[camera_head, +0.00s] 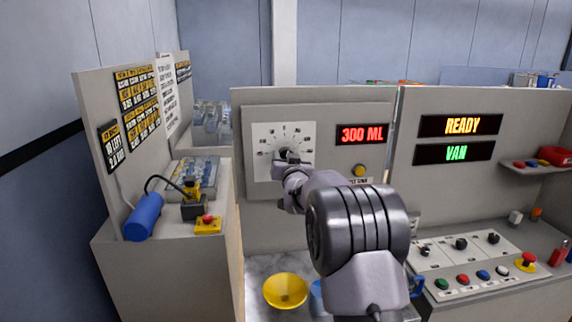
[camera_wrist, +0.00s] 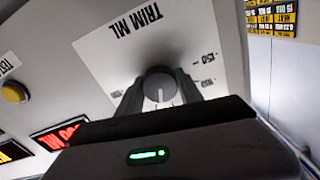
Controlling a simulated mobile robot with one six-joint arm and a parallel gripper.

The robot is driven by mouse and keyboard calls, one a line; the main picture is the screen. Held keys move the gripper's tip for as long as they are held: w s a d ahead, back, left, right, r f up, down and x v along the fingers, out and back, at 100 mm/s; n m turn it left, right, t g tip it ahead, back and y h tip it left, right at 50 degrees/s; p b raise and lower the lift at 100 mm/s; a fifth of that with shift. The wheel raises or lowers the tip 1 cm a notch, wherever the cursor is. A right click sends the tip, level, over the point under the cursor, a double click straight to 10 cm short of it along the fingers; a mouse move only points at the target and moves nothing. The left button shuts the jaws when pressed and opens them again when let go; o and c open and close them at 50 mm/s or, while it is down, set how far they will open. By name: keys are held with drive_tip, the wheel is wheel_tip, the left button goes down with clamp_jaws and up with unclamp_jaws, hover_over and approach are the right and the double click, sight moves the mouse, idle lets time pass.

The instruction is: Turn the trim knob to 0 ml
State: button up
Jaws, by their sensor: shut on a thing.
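The trim knob (camera_wrist: 158,84) is a round dark grey knob with a pale pointer line, on a white dial plate (camera_wrist: 105,50) lettered "TRIM ML". In the wrist view my gripper (camera_wrist: 160,92) has one finger on each side of the knob and is shut on it. In the head view my gripper (camera_head: 290,160) reaches the lower middle of the white dial plate (camera_head: 268,140) and hides the knob there. Scale marks fan around the dial; most numbers are too small to read. The red display (camera_head: 362,134) right of the dial reads "300 ML".
A yellow button (camera_head: 359,171) sits below the red display. A yellow bowl (camera_head: 286,291) stands on the metal surface below. A side bench with a blue cylinder (camera_head: 143,217) is at left. A control panel with coloured buttons (camera_head: 483,274) is at right.

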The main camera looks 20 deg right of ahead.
drive_tip(key=shift+n+b, duration=1.55)
drive_tip(key=shift+n, duration=0.25)
drive_tip(key=o, duration=1.4)
drive_tip(key=v, duration=1.7)
drive_tip(key=shift+s+r, duration=0.1)
drive_tip(key=shift+s, duration=0.1)
